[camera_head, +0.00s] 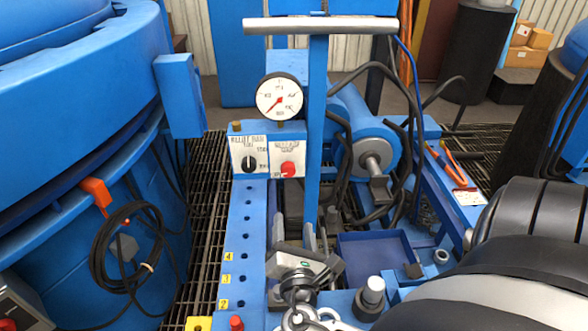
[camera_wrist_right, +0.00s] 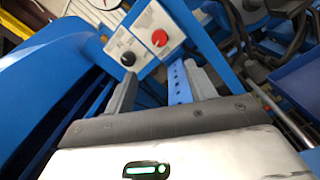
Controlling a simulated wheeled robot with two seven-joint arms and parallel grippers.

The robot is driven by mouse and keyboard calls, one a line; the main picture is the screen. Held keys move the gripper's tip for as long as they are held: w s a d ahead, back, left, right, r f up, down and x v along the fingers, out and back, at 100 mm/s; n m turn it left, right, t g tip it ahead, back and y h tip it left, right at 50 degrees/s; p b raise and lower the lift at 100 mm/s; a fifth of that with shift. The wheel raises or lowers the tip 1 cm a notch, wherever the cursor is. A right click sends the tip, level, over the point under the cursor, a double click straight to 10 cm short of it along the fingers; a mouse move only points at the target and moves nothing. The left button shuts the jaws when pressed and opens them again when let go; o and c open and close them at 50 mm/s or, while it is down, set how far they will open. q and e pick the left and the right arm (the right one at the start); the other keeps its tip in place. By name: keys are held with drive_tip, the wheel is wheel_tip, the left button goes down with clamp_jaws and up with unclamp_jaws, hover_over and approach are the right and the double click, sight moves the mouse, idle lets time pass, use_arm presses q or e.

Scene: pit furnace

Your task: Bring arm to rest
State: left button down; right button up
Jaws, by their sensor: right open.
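My right gripper (camera_head: 295,232) shows low in the middle of the head view, above the blue machine frame. Its grey fingers are apart with nothing between them. In the right wrist view the open fingers (camera_wrist_right: 160,85) point toward the control panel (camera_wrist_right: 140,40) and the blue perforated bar (camera_wrist_right: 178,82). My left gripper does not show in either view.
A blue post with a grey crossbar (camera_head: 320,25) rises beyond the gripper. A pressure gauge (camera_head: 279,96) and panel (camera_head: 268,152) stand left of it. A large blue furnace vessel (camera_head: 70,110) fills the left. A blue tray (camera_head: 372,252) lies right of the gripper.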

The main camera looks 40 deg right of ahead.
idle(0.6)
drive_tip(key=s+a+f+m+g+y, duration=0.25)
drive_tip(key=s+m+g, duration=0.25)
drive_tip(key=m, duration=0.3)
drive_tip(key=s+a+f+m+g+y, duration=0.15)
drive_tip(key=s+m+g+y, duration=0.25)
drive_tip(key=m, duration=0.4)
drive_tip(key=s+a+m+g+y, duration=0.2)
drive_tip(key=s+a+m+y, duration=0.2)
drive_tip(key=a+y, duration=0.3)
drive_tip(key=w+a+f+t+y+p, duration=0.1)
drive_tip(key=w+a+t+y, duration=0.1)
drive_tip(key=w+a+t, duration=0.4)
drive_tip(key=shift+a+t+p, duration=0.3)
drive_tip(key=shift+a+t, duration=0.2)
drive_tip(key=shift+t, duration=0.2)
